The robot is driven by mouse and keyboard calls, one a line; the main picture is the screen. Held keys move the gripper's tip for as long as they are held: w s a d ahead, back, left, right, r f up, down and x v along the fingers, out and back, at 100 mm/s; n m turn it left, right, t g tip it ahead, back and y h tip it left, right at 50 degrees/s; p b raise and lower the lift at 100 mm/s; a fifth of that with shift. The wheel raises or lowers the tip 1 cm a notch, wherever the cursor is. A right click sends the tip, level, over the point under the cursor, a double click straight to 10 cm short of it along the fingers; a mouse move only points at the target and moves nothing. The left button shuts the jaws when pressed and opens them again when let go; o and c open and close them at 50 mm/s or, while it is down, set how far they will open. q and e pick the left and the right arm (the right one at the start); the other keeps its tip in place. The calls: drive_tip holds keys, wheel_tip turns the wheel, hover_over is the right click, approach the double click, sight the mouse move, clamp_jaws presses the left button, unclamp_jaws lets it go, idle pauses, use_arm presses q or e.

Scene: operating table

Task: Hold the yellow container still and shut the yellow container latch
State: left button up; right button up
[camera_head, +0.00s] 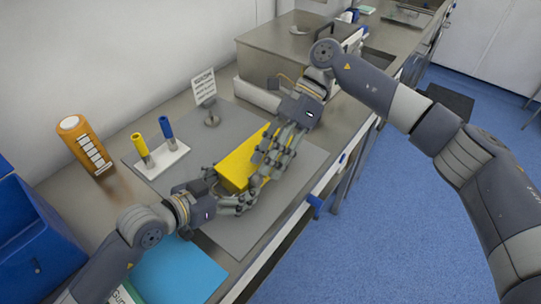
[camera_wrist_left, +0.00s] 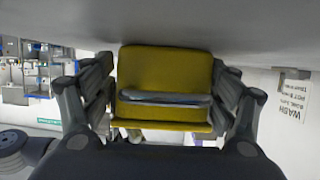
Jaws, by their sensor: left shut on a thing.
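The yellow container (camera_head: 238,162) lies on the grey mat in the head view. My left gripper (camera_head: 226,196) is shut on its near end, with fingers on both sides. In the left wrist view the container (camera_wrist_left: 165,68) fills the space between my left fingers (camera_wrist_left: 165,84). A grey bar (camera_wrist_left: 165,99), perhaps the latch, crosses its face there. My right gripper (camera_head: 279,150) is at the container's far right side, with its fingers reaching down over or beside it. Its fingers hide part of the container, and I cannot tell whether they touch it. The latch cannot be made out in the head view.
A white rack (camera_head: 160,161) with a yellow tube and a blue tube stands left of the container. An orange bottle (camera_head: 84,145), a small sign (camera_head: 203,85) and a blue bin (camera_head: 35,240) stand nearby. The grey mat (camera_head: 245,235) has free room at the front.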

drive_tip(key=v, duration=1.2)
drive_tip(key=shift+a, duration=0.1)
drive_tip(key=a+f+y, duration=0.1)
drive_tip(key=f+y, duration=0.1)
drive_tip(key=s+f+m+t+y, duration=0.1)
drive_tip(key=f+y, duration=0.1)
drive_tip(key=a+f+m+y, duration=0.1)
drive_tip(key=shift+s+a+f+y, duration=0.3)
drive_tip(key=shift+a+f+y, duration=0.1)
drive_tip(key=shift+s+d+f+m+t+y, duration=0.15)
drive_tip(key=shift+f+m+t+y, duration=0.1)
drive_tip(key=shift+m+t+y, duration=0.3)
drive_tip(key=shift+s+d+f+m+t+y, duration=0.1)
drive_tip(key=shift+s+f+m+t+y, duration=0.1)
drive_tip(key=shift+m+t+y, duration=0.35)
drive_tip(key=s+d+f+m+t+y, duration=0.1)
drive_tip(key=s+d+f+m+t, duration=0.1)
drive_tip(key=s+d+m+t, duration=0.8)
drive_tip(key=shift+w+a+r+m+t, duration=0.1)
drive_tip(key=shift+w+a+m+t, duration=0.2)
drive_tip(key=shift+w+a, duration=1.4)
drive_tip(key=shift+w+a+m+t, duration=0.3)
drive_tip(key=shift+a+m, duration=0.15)
drive_tip(key=shift+a, duration=2.5)
drive_tip(key=shift+w+a+r+m+t, duration=0.1)
drive_tip(key=shift+w+a+m+t, duration=0.2)
drive_tip(key=shift+w+a, duration=1.4)
drive_tip(key=shift+s+a, duration=0.65)
drive_tip(key=shift+s, duration=0.05)
clamp_jaws()
